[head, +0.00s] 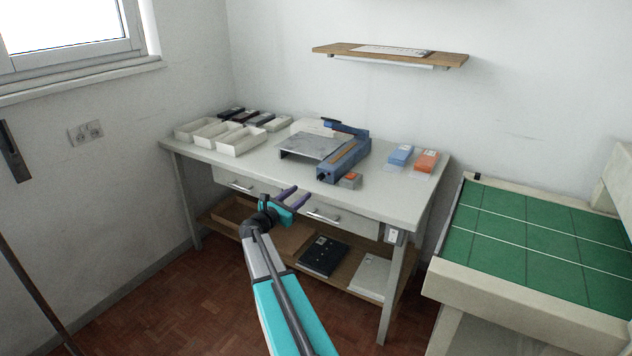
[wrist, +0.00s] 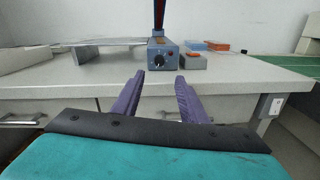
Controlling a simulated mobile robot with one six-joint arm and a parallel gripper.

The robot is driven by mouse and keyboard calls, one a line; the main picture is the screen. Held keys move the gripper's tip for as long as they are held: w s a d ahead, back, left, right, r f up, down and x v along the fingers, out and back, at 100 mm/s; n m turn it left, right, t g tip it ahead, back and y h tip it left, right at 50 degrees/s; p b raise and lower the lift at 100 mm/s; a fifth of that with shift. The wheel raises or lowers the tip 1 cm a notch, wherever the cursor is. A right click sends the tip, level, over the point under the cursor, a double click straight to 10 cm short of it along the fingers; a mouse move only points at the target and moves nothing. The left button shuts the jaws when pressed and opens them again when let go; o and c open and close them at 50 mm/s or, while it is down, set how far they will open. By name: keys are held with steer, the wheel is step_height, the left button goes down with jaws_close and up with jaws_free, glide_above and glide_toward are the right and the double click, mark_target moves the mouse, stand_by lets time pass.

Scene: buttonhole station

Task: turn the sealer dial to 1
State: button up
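The blue sealer (head: 343,158) stands on the grey table, right of the middle. In the wrist view the sealer's front face (wrist: 162,59) points toward me, with a round dark dial (wrist: 159,60) on it. The dial's setting is too small to read. My gripper (head: 297,196) is in front of the table's front edge, apart from the sealer. In the wrist view its two purple fingers (wrist: 157,97) are spread with nothing between them, below and short of the sealer.
A small grey box with an orange top (head: 350,181) stands right beside the sealer's front. A metal stand (head: 310,146) is to its left. White trays (head: 240,141) are at the left, blue (head: 400,155) and orange (head: 426,161) boxes at the right. The table's front strip is clear.

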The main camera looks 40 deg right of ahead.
mark_target(320, 177)
steer(key=w+d, duration=0.1)
steer(key=d, duration=0.3)
steer(key=d+p, duration=0.1)
steer(key=d, duration=0.3)
steer(key=w+d+p, duration=0.1)
steer(key=d, duration=0.3)
steer(key=shift+w+d, duration=0.3)
steer(key=shift+d, duration=0.05)
jaws_close()
steer(key=shift+a, duration=0.65)
steer(key=shift+d, duration=0.65)
